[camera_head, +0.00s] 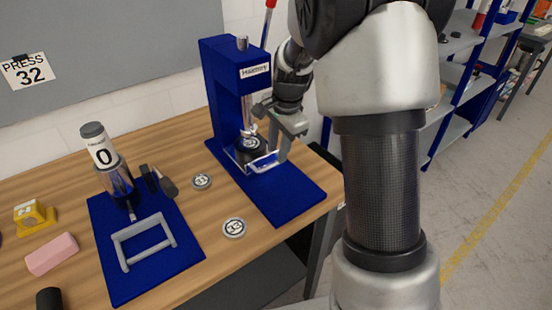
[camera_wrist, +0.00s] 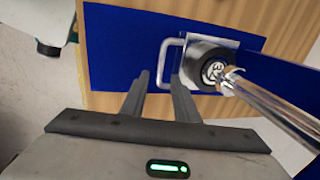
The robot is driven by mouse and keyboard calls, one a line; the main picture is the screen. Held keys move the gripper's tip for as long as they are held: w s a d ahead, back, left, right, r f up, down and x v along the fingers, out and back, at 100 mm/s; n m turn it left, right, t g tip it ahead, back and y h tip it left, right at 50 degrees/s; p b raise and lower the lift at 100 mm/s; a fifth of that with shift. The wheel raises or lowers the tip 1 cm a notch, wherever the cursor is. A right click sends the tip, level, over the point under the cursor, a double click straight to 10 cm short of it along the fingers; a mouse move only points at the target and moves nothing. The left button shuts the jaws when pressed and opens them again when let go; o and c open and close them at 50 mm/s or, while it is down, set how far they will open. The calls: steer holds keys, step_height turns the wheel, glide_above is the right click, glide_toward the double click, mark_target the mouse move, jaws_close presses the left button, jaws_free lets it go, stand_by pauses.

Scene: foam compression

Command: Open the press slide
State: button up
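The blue press (camera_head: 224,95) stands at the back right of the table. Its slide (camera_wrist: 225,44) is a light plate under the press rod, with a pale U-shaped handle (camera_head: 264,166) at its front. A black round piece with a numbered top (camera_head: 249,146) sits on the slide beneath the rod. My gripper (camera_head: 283,154) is at the handle, pointing down. In the wrist view my gripper (camera_wrist: 160,76) is open, and the handle's bar (camera_wrist: 163,60) appears between the two fingertips. I cannot tell whether the fingers touch the bar.
The press's blue base (camera_head: 290,192) lies flat in front of the slide. Two numbered discs, (camera_head: 202,181) and (camera_head: 234,227), lie left of it. A blue mat (camera_head: 180,265) holds a gauge (camera_head: 106,155) with a metal frame. A pink block (camera_head: 52,254) and a yellow block (camera_head: 34,216) lie further left.

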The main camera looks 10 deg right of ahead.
mark_target(275, 164)
steer(key=shift+w+a+f, duration=0.1)
steer(key=shift+w+f, duration=0.1)
steer(key=shift+f, duration=0.85)
steer(key=shift+w+a+f, duration=0.1)
steer(key=shift+w+f, duration=0.1)
steer(key=shift+f, duration=0.8)
jaws_close()
